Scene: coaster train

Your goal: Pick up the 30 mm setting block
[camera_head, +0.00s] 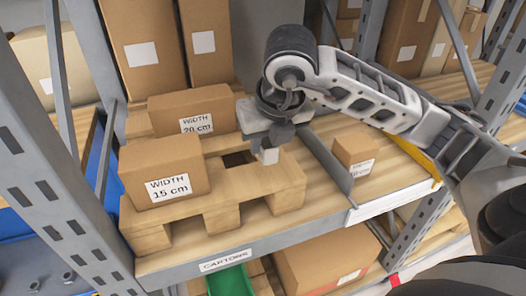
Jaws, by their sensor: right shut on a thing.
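My right gripper (272,142) hangs from its arm, which comes in from the right, over the front right part of the wooden pallet (285,187). It is shut on a small pale block (269,157), taken to be the 30 mm setting block. No size mark can be read on the block. The gripper hides part of it, and I cannot tell whether the block touches the pallet. My left gripper is not in view.
A carton marked 15 cm (140,168) and one marked 20 cm (165,108) stand on the pallet. A grey divider (328,165) stands right of the pallet, with a small carton (349,148) beyond it. A rack upright (55,190) bounds the left.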

